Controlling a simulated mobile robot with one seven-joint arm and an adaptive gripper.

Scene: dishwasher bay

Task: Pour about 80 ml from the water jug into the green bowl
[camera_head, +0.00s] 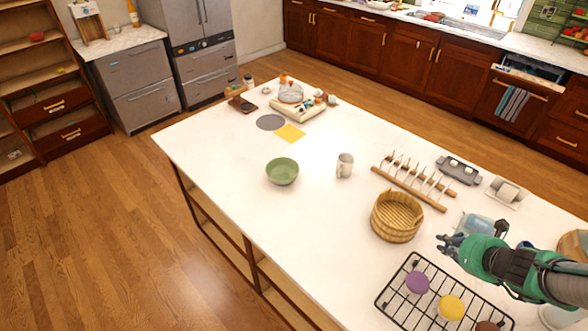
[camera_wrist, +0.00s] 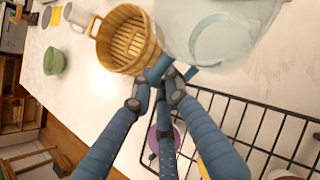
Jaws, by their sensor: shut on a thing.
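The green bowl (camera_head: 282,171) stands upright on the white island, left of the middle in the head view. It also shows at the left of the wrist view (camera_wrist: 53,61). The water jug is a clear, bluish vessel (camera_wrist: 215,28) at the top of the wrist view, partly cut off by the frame. In the head view it (camera_head: 474,222) is partly hidden behind my arm. My gripper (camera_head: 452,243) is at the right, well away from the bowl. In the wrist view its blue fingers (camera_wrist: 172,76) close at the jug's near side. The water level is not clear.
A wooden basket (camera_head: 391,222) stands left of my gripper, close to the jug in the wrist view. A black wire rack (camera_head: 391,299) with cups lies in front. A pale mug (camera_head: 345,165) and a pegged wooden rack (camera_head: 409,187) stand nearby. Counter around the bowl is clear.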

